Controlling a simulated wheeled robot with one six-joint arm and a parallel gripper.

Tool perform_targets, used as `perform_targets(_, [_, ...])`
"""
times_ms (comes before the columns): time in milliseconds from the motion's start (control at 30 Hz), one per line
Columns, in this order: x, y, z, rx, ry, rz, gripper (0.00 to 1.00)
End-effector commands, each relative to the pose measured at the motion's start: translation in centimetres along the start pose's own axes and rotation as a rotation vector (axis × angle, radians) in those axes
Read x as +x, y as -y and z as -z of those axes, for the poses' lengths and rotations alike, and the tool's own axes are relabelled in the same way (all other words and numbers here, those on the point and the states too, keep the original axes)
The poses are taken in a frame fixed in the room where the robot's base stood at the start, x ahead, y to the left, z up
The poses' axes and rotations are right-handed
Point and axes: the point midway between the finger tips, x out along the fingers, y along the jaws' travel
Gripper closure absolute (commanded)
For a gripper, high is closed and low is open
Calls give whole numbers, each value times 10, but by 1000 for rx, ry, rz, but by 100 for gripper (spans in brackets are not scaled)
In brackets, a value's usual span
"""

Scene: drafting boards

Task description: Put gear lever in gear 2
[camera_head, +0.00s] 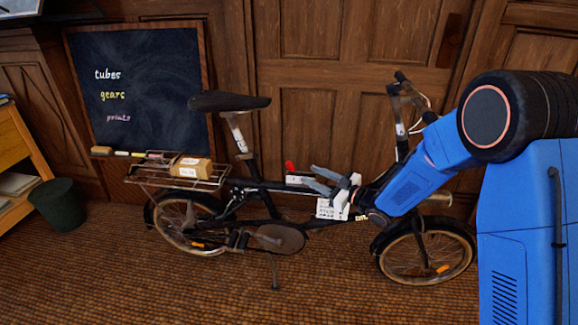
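The gear lever (290,167) shows as a small red knob on the bicycle's frame, just above a small white part. My gripper (310,177) reaches in from the right, with its two grey fingers pointing left and spread apart. The fingertips are just to the right of the red knob, and nothing shows between them. I cannot tell whether they are at the same depth as the knob. A white label (326,209) with dark print shows below the fingers. The gear markings are too small to read, so I cannot tell which gear the lever is in.
The black bicycle (279,238) stands upright before a wooden door (310,110). A cardboard box (191,168) sits on its rear rack. A chalkboard (140,88) leans behind the rack. A dark green bin (58,205) stands at left. The front floor is clear.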

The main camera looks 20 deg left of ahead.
Motion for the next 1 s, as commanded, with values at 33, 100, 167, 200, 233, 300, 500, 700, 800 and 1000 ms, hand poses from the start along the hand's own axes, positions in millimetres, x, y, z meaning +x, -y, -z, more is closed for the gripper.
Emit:
perform_targets(33, [10, 1, 0, 0, -1, 2, 63])
perform_targets(100, [22, 0, 0, 0, -2, 1, 63])
perform_targets(167, [33, 1, 0, 0, -1, 2, 63])
perform_targets(200, [40, 0, 0, 0, -1, 2, 63])
perform_targets(233, [45, 1, 0, 1, -1, 1, 63])
perform_targets(300, [58, 1, 0, 0, -1, 1, 63])
perform_targets(500, [88, 0, 0, 0, 0, 1, 63])
perform_targets(700, [106, -1, 0, 0, -1, -1, 63])
perform_targets(800, [110, 0, 0, 1, 0, -1, 63])
perform_targets(1000, [110, 0, 0, 1, 1, -1, 63])
